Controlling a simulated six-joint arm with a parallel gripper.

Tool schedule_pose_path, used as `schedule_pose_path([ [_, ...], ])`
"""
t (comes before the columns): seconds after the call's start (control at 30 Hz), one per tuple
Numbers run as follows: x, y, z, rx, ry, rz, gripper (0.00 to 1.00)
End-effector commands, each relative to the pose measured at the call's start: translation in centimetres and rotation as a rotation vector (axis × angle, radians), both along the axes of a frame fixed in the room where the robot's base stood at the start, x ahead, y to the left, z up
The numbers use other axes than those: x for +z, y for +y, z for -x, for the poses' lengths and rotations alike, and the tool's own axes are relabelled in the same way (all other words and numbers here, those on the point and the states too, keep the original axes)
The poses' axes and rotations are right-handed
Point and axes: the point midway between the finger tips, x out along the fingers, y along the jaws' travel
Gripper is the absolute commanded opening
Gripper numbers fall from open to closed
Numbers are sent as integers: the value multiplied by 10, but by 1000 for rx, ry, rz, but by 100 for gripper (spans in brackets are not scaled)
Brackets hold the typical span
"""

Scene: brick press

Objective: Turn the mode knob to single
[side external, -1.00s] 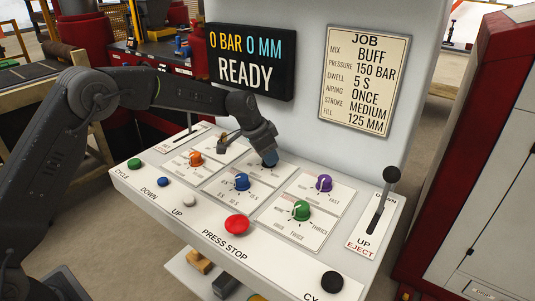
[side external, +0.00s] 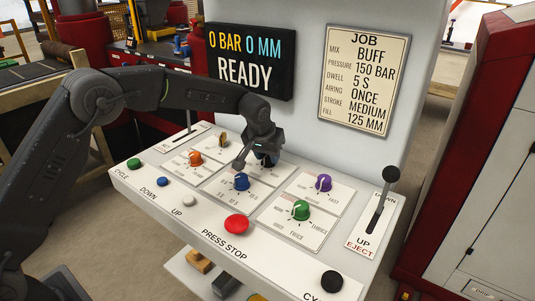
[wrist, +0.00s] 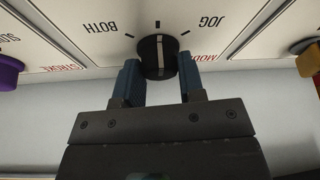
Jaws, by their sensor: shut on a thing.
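The mode knob (wrist: 157,57) is black with a pale line across it, and it sits between the two blue fingers of my gripper (wrist: 160,82) in the wrist view. The fingers are shut on its sides. The pale line runs nearly straight up the picture, roughly in line with the middle tick mark between the upside-down words BOTH and JOG. That tick's own label is out of frame. In the side external view my gripper (side external: 266,160) is down at the back of the panel, and the mode knob is hidden behind it.
Orange (side external: 195,158), blue (side external: 241,181), green (side external: 300,210) and purple (side external: 323,183) knobs stand close by on the white panel. A yellowish knob (side external: 222,137) is left of my gripper. The red press stop button (side external: 236,225) is in front. The display (side external: 248,62) reads READY.

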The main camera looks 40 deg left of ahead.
Motion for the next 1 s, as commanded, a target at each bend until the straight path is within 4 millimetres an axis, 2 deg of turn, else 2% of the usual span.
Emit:
schedule_pose_path([
  [0.57,0,0,0,41,1,1,13],
  [0.6,0,0,0,41,1,1,37],
  [0.87,0,0,0,40,1,1,62],
  [1.0,0,0,0,40,1,1,62],
])
